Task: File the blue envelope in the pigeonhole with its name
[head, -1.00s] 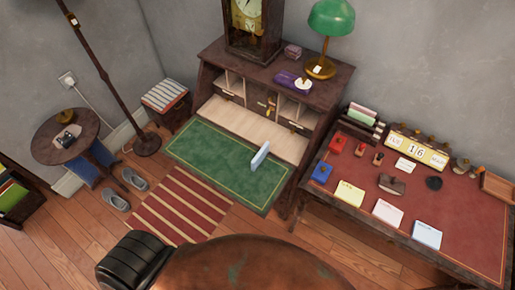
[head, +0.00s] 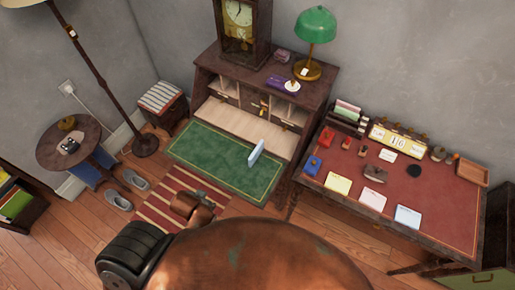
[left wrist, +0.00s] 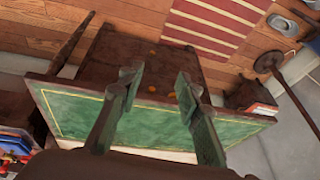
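The blue envelope (head: 257,152) is a thin pale-blue piece standing upright on the green writing flap (head: 215,160) of the wooden desk, near its right side. The desk's pigeonholes (head: 283,107) are at the back, above a pale wooden shelf; their name labels are too small to read. My left gripper (left wrist: 158,80) is open and empty in the left wrist view, its two fingers apart over the green flap. The envelope cannot be made out there. In the head view, a brown part of my arm shows over the striped rug. My right gripper is not in view.
A clock (head: 241,30), a green lamp (head: 315,28) and a purple box (head: 283,82) stand on top of the desk. A red-topped table (head: 340,165) with notepads and a calendar stands to the right. A floor lamp (head: 110,85) and small round table (head: 62,155) are left.

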